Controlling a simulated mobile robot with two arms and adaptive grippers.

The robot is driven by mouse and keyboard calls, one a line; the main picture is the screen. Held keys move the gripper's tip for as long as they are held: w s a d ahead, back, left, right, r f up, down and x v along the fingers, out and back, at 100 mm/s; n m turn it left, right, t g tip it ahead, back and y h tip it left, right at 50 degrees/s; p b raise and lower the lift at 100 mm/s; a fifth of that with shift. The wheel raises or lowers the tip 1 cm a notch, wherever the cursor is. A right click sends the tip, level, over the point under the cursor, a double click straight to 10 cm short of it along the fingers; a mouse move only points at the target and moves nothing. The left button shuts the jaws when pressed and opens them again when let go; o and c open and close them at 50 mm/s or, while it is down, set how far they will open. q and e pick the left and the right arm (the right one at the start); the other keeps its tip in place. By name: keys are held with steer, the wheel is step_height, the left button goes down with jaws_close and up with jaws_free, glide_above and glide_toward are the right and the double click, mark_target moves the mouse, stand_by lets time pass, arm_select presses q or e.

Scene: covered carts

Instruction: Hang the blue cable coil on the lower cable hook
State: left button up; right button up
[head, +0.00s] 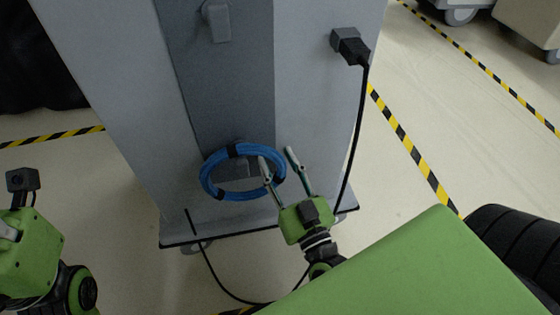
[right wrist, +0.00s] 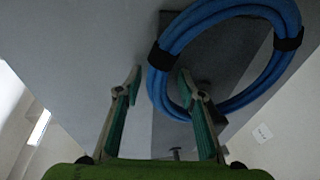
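The blue cable coil (head: 213,187) is a ring with black ties, low against the grey cart's front panel. It also shows in the right wrist view (right wrist: 230,10). A grey piece, apparently the lower hook, shows partly through the ring; most is hidden, and I cannot tell whether the coil rests on it. The upper hook (head: 216,22) is bare. My right gripper (head: 277,157) is open at the coil's right side, one finger over the ring and one outside it. In the wrist view, the coil's side lies between the fingertips (right wrist: 160,82). My left gripper's fingers are unclear at the left edge.
A black plug (head: 352,48) sits in a socket on the cart's upper right (head: 310,60). Its black cable (head: 353,140) hangs down and loops beneath the cart. Striped tape (head: 412,150) marks the floor. Other carts stand at the upper right; floor between is clear.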

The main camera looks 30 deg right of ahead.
steer(key=v, duration=1.2)
steer(key=shift+r, duration=0.1)
